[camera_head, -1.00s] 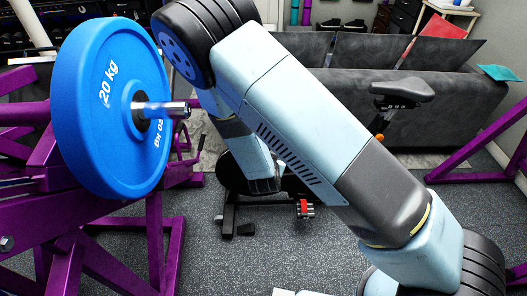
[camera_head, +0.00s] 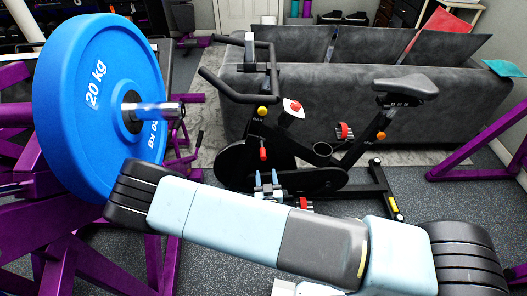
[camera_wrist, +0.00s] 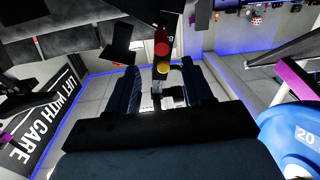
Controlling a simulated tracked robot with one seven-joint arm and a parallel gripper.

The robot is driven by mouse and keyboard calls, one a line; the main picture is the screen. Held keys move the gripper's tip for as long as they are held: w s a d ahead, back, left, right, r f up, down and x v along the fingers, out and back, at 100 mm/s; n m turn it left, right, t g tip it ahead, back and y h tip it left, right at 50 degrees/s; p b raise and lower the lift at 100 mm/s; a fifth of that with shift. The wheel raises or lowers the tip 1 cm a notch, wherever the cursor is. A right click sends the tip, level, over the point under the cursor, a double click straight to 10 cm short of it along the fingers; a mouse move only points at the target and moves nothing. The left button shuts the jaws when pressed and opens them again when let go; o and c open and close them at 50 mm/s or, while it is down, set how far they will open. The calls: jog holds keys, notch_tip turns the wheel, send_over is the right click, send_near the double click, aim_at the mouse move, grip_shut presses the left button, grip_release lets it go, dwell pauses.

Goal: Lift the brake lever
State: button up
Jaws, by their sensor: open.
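A black exercise bike (camera_head: 240,165) stands in the middle of the head view. A small red lever (camera_head: 263,154), which may be the brake lever, is on its front frame, below a yellow knob (camera_head: 262,112). My gripper (camera_head: 267,176) is small and low in front of the bike, just below the red lever in the picture. In the wrist view, my gripper (camera_wrist: 160,72) has its two dark fingers apart. A red part (camera_wrist: 161,42) and a yellow part (camera_wrist: 162,68) show in the gap between them. I cannot tell whether the fingers touch anything.
A blue 20 kg plate (camera_head: 80,130) on a purple rack (camera_head: 75,265) stands close at the left. A grey sofa (camera_head: 440,115) is behind the bike. Another purple frame (camera_head: 465,170) is at the right. Speckled floor is clear at the bike's right.

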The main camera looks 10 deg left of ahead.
aim_at(262, 150)
jog(key=x, duration=1.2)
jog(key=shift+w+a, duration=0.25)
jog(key=shift+w, duration=0.1)
jog(key=shift+c, duration=0.3)
grip_shut()
